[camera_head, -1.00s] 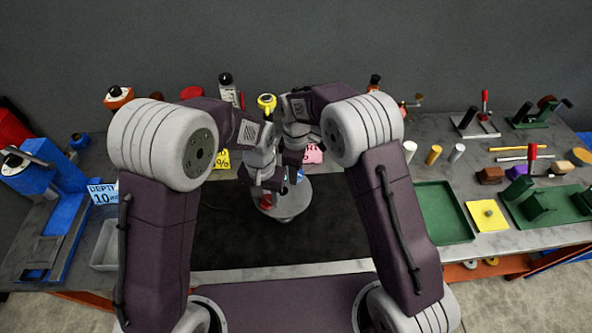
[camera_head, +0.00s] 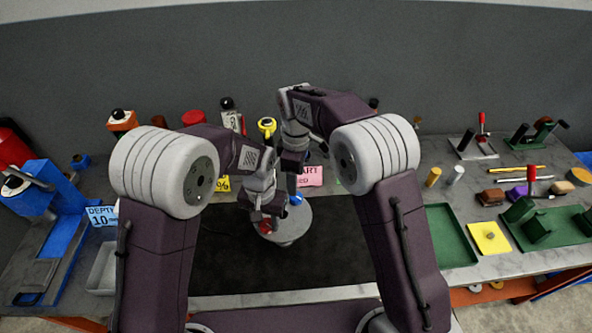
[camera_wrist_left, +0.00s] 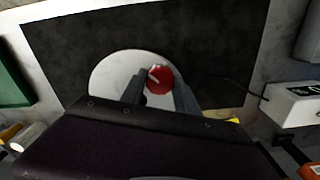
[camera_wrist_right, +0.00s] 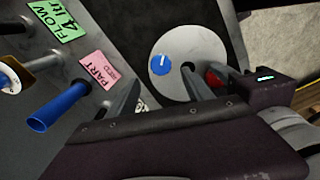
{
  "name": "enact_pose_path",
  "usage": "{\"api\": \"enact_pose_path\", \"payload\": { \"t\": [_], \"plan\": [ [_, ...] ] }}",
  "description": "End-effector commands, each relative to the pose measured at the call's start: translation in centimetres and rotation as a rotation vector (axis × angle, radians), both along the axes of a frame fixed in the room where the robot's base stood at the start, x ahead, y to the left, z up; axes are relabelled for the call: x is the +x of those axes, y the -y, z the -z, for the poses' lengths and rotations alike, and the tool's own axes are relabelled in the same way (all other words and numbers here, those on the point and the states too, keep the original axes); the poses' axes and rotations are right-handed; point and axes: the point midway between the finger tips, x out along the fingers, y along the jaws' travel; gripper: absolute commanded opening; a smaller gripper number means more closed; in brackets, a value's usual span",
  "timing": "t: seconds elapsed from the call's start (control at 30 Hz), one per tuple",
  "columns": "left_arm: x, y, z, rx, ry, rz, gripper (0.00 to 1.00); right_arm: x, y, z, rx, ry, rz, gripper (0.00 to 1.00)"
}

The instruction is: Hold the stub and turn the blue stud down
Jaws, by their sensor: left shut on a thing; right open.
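The positioner's round light disc (camera_head: 291,228) stands on the dark mat. A red stub (camera_wrist_left: 159,79) with a pale mark sits at its edge. My left gripper (camera_head: 263,218) is shut on the red stub, a finger on each side in the left wrist view. The blue stud (camera_wrist_right: 160,64), round with a white line, is on the disc; it also shows in the head view (camera_head: 296,199). My right gripper (camera_wrist_right: 160,78) is open above the disc, its fingertips either side of the blue stud in the picture. I cannot tell whether they touch it.
A blue tube (camera_wrist_right: 57,107) stands behind the disc, close to my right gripper. Pink (camera_wrist_right: 97,71) and green (camera_wrist_right: 62,20) label cards are there too. A green tray (camera_head: 451,236) and a yellow pad (camera_head: 488,238) lie at right. The mat's front is clear.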

Motion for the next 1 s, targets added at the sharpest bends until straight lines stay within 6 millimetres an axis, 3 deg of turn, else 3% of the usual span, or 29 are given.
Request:
{"api": "enact_pose_path", "payload": {
  "t": [0.2,0.63,0.67,0.73,1.0],
  "plan": [
    [0.0,0.0,0.0,0.000,-0.001,0.000,0.00,0.0,0.0,-3.7,0.001,0.001,0.000,0.59],
    [0.0,0.0,0.0,0.000,-0.001,0.000,0.00,0.0,0.0,-4.3,-0.001,-0.001,0.000,0.59],
    [0.1,0.0,-0.1,-0.001,0.003,0.000,0.43,0.0,0.0,-4.3,-0.001,-0.001,0.000,0.59],
    [0.1,0.0,-0.1,-0.001,0.002,0.000,0.62,0.0,0.0,-4.3,-0.001,-0.001,0.000,0.59],
    [-0.1,0.0,0.1,0.001,-0.003,0.000,0.62,0.0,0.0,-4.2,-0.001,-0.001,0.000,0.59]
  ]
}}
